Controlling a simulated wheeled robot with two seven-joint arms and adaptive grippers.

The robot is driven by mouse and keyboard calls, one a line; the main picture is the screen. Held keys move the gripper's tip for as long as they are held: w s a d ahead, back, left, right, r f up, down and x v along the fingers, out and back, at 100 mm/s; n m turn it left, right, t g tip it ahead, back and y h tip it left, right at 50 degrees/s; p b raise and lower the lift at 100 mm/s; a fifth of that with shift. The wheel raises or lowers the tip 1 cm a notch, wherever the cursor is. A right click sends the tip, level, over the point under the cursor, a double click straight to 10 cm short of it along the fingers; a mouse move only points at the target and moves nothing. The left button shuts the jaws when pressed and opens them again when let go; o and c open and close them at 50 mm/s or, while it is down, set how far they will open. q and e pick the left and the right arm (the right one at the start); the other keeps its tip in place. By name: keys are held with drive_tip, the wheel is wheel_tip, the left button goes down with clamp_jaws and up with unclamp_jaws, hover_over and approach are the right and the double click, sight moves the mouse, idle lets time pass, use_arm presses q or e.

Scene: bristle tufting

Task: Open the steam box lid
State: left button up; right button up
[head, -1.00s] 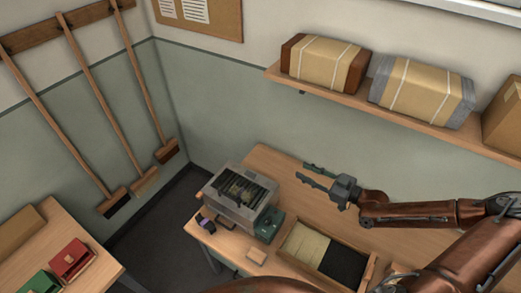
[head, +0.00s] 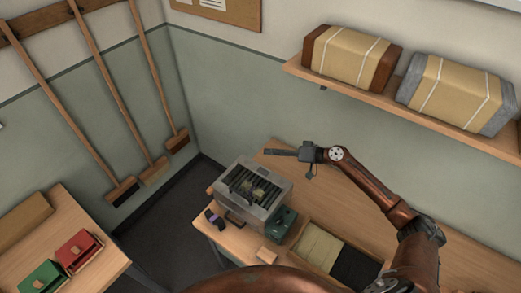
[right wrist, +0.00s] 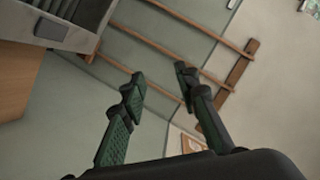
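The steam box (head: 281,203) is a grey metal box on the workbench, with a dark slatted top and pale pieces showing among the slats. A handle sits on its front side. I cannot tell the lid apart clearly from the top. My right gripper (head: 280,152) is above and behind the box, apart from it, pointing left. In the right wrist view its two green-padded fingers (right wrist: 160,82) stand apart with nothing between them. Part of a grey box, likely the steam box (right wrist: 70,22), shows at the upper left there.
A green unit (head: 284,224) stands against the box's right side. A divided tray (head: 318,247) with pale and dark material lies to the right. A small wood block (head: 268,256) and a purple-banded item (head: 214,220) lie near the front edge. A shelf (head: 345,88) with parcels hangs above.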

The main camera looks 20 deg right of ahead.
drive_tip(key=p+x, duration=0.1)
drive_tip(key=x, duration=0.5)
drive_tip(key=shift+s+a, duration=0.1)
drive_tip(key=shift+c, duration=0.4)
clamp_jaws()
idle(0.3)
